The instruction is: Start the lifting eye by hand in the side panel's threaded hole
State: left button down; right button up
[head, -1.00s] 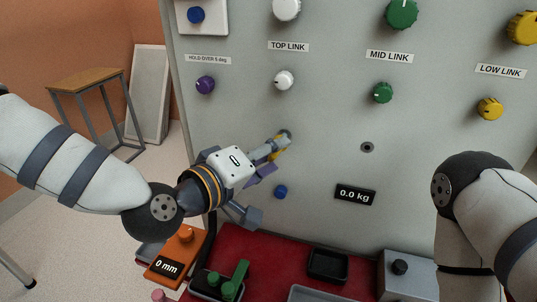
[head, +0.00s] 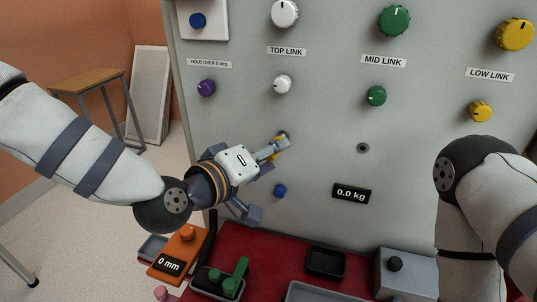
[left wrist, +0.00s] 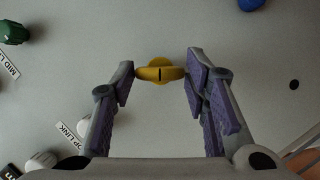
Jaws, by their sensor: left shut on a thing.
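The yellow lifting eye (left wrist: 160,72) is between the two purple-padded fingertips of my left gripper (left wrist: 160,76) in the left wrist view, seen nearly along its axis with the grey side panel (left wrist: 215,45) behind it. In the head view my left gripper (head: 273,148) reaches in from the left, shut on the eye, with its tips at the panel below the TOP LINK knobs. The fingers hide most of the eye there. I cannot tell whether its thread is in a hole. My right gripper is out of view; only my right arm shows.
A dark ringed hole (head: 363,148) lies to the right on the panel, above the 0.0 kg display (head: 351,194). A blue knob (head: 280,191) sits just below my gripper. A red bench (head: 285,262) below holds a black tray (head: 325,263) and other parts.

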pick_arm(q)
jog(key=shift+w+r+m+y, duration=0.2)
jog(key=shift+r+m+y, duration=0.1)
jog(key=shift+m, duration=0.3)
jog(key=shift+s+d+m+y, duration=0.1)
jog(key=shift+m+y, duration=0.2)
jog(key=shift+m, duration=0.3)
jog(key=shift+d+m+y, duration=0.1)
jog(key=shift+m+y, duration=0.4)
jog(key=shift+m, duration=0.1)
jog(key=shift+f, duration=0.1)
jog(key=shift+s+d+m+y, duration=0.1)
jog(key=shift+m+y, duration=0.6)
jog(key=shift+m, duration=0.3)
